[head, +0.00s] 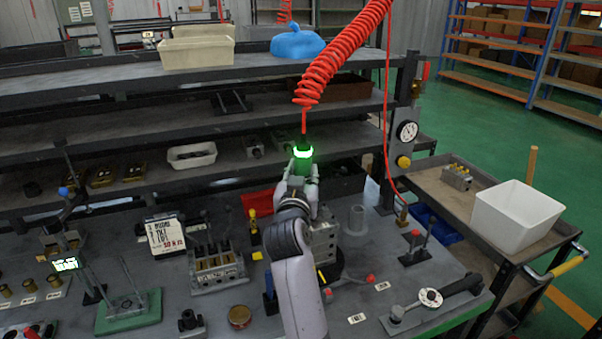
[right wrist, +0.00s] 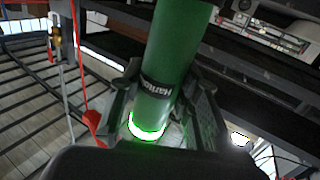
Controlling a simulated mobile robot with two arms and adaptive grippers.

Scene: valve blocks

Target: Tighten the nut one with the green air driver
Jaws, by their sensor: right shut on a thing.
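The green air driver (head: 303,168) is upright over the middle of the bench, with a glowing green ring near its top and a red coiled hose (head: 335,60) above it. My right gripper (head: 302,183) is shut on the driver; in the right wrist view the green body (right wrist: 172,60) stands between the fingers, its lit ring near the palm. A grey metal valve block (head: 322,240) is below and partly behind my right arm. Another valve block (head: 215,264) with several upright studs sits to the left. Nut one and the driver's lower end are hidden. My left gripper is not in view.
A sign card (head: 164,235) stands at left. A green-based fixture with levers (head: 128,312) is at front left. A wrench with a round dial (head: 430,298) lies at front right. A white bin (head: 515,215) sits on the right cart. Shelves (head: 230,125) rise behind the bench.

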